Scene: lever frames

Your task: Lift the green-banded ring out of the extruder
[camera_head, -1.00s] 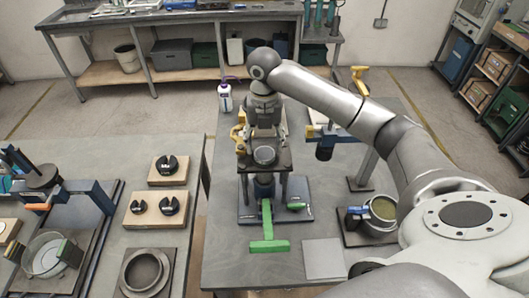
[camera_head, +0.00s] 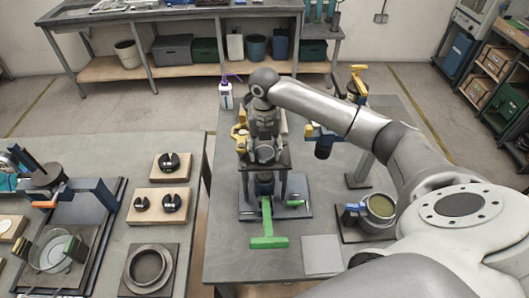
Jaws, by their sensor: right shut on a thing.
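The extruder (camera_head: 265,181) stands on a dark base on the middle table, with a green lever (camera_head: 267,226) pointing towards me. A round grey part (camera_head: 267,154), seemingly the ring, shows at its top plate; I cannot make out a green band on it. My right gripper (camera_head: 265,135) points down at the extruder's top, right behind this part. It looks shut on it, but the fingertips are small and partly hidden. My left gripper is not in view.
A yellow part (camera_head: 240,136) stands left of my gripper. A round pot (camera_head: 380,209) in a blue-handled holder stands right. The left table holds wooden blocks with black weights (camera_head: 170,163) and a grey ring-shaped part (camera_head: 148,269). A grey plate (camera_head: 322,255) lies near the front edge.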

